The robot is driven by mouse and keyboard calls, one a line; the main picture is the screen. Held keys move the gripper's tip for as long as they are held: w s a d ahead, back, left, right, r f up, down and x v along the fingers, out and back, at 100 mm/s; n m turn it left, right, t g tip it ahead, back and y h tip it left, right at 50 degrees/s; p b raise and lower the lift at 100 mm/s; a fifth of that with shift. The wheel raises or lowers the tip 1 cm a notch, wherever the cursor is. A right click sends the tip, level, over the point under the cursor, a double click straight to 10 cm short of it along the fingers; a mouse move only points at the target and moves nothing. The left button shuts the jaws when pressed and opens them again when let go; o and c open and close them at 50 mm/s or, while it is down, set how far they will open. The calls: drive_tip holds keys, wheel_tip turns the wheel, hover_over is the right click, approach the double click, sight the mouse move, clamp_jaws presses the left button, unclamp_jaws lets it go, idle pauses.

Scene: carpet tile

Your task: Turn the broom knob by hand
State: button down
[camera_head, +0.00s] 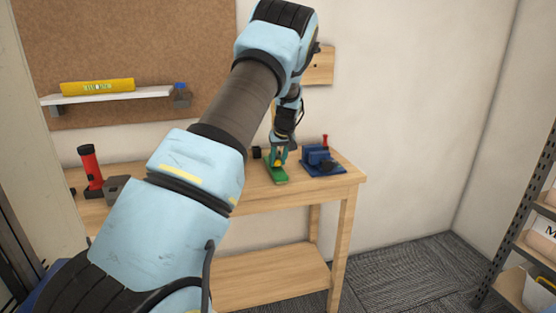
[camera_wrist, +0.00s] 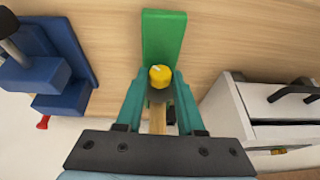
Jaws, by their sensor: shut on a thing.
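The knob (camera_wrist: 159,75) is a small yellow piece with a pale mark on top, at the middle of the wrist view. It sits at the near end of a flat green base (camera_wrist: 163,35) on the wooden bench. The exact contact is partly hidden by the dark fingertips. In the head view my gripper (camera_head: 279,150) reaches down over the base.
A blue vise-like device (camera_head: 318,160) stands close to the right of the base in the head view. A white box with dark handles (camera_wrist: 262,112) is at the right of the wrist view. A red-and-black torch (camera_head: 91,167) stands on the bench's left. A wall shelf (camera_head: 110,96) hangs above.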

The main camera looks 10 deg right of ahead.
drive_tip(key=shift+d+m+y+p, duration=0.25)
drive_tip(key=shift+y+p, duration=0.2)
drive_tip(key=shift+y, duration=0.85)
drive_tip(key=c, duration=0.6)
unclamp_jaws()
drive_tip(key=shift+o, duration=0.2)
drive_tip(key=b+v, duration=0.3)
drive_tip(key=v, duration=0.7)
drive_tip(key=shift+r, duration=0.35)
